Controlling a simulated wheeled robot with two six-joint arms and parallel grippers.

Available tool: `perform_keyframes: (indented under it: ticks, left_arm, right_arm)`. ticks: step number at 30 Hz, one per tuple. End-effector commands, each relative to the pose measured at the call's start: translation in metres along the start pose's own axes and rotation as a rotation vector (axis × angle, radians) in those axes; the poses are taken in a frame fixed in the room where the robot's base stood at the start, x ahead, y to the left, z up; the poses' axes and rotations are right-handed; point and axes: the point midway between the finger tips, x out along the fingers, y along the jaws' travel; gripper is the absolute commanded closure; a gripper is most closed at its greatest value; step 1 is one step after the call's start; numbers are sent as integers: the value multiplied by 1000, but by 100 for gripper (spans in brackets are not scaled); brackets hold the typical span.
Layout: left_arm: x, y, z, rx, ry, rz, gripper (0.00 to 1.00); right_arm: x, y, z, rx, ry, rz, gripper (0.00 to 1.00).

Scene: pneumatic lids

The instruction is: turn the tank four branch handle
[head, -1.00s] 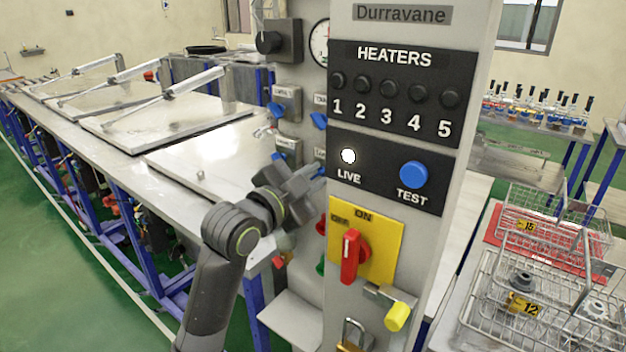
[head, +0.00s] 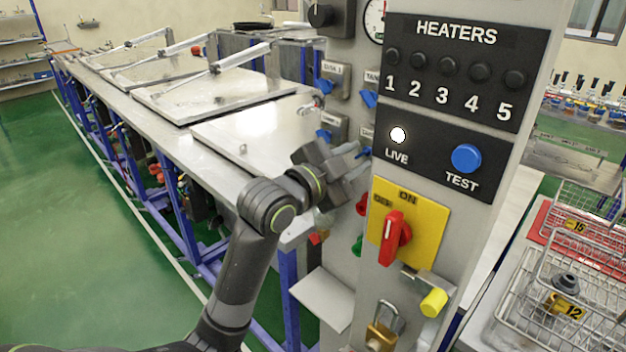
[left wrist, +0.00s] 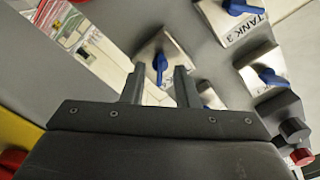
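The branch handles are blue levers on pale plates on the panel's left face. In the head view, one (head: 326,86) is upper left, one (head: 369,98) upper right and one (head: 323,135) lower left. My left gripper (head: 362,152) points at the lower right place and hides most of it. In the left wrist view my left gripper (left wrist: 159,84) is open, with a blue handle (left wrist: 160,66) showing between its fingertips. Contact cannot be told, and that plate's label is unreadable. A plate marked TANK 3 (left wrist: 243,28) is up to the right. My right gripper is out of view.
The panel's front face has the heater buttons, a blue TEST button (head: 466,158), a red switch (head: 394,238) on yellow and a padlock (head: 382,335). A small shelf (head: 322,298) juts out below the gripper. Lidded tanks (head: 215,95) stand left; wire baskets (head: 565,280) stand right.

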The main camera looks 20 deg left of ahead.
Motion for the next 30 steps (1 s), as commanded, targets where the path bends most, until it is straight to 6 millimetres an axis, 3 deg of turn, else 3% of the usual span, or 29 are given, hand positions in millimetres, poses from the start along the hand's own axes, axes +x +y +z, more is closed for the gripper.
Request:
perform_keyframes:
  ticks: [11,15,30]
  left_arm:
    - [-73,1,1,8,-1,-1,73]
    - [-82,-3,-3,-2,-4,5,73]
    - [-118,-2,-3,-3,-3,7,73]
  right_arm:
    - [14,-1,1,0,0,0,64]
    - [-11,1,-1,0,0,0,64]
    - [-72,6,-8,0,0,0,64]
